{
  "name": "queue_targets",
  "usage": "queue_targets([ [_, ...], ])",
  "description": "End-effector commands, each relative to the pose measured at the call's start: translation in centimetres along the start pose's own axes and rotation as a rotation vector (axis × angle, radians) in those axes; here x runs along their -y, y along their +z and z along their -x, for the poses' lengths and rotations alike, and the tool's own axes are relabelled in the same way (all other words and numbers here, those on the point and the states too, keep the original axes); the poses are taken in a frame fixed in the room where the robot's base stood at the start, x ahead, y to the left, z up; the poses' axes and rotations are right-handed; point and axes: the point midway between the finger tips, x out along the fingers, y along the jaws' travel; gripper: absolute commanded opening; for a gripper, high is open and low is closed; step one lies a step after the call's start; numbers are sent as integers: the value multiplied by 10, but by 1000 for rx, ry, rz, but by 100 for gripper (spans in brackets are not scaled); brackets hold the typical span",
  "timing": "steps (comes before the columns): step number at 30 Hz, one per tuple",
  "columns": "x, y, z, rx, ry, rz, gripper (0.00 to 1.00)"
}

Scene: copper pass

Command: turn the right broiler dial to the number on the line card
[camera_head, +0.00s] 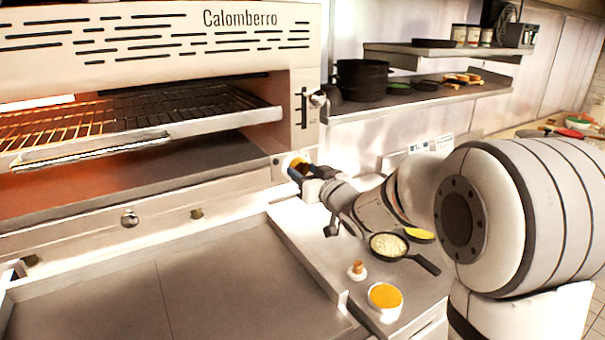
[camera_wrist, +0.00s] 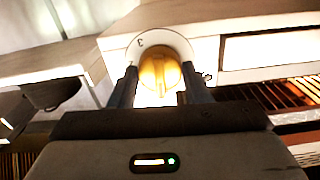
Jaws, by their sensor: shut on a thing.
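The right broiler dial (camera_wrist: 160,74) is a yellow-orange knob on a pale round plate (camera_wrist: 160,44) in the wrist view. A dark mark like a numeral shows at the plate's upper left; the other markings are too small or blurred to read. My gripper (camera_wrist: 158,88) has one dark finger on each side of the knob and is shut on it. In the head view my gripper (camera_head: 302,172) is at the broiler's lower right corner and hides most of the dial. A white card (camera_head: 432,144) stands behind my arm; its number cannot be read.
The broiler (camera_head: 240,48) has an open rack (camera_head: 150,108) at left. A small pan (camera_head: 388,246), a cup of orange stuff (camera_head: 384,298) and a small wooden-topped item (camera_head: 357,270) stand on the counter below my arm. Shelves (camera_head: 420,98) with pots are at upper right.

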Motion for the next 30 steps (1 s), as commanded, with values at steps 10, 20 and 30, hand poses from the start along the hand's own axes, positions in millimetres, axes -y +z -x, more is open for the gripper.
queue_targets([
  [10, 0, 1, 0, 3, -1, -251, 21],
  [20, 0, 1, 0, 4, 0, -541, 21],
  [30, 0, 2, 0, 6, 2, -744, 21],
])
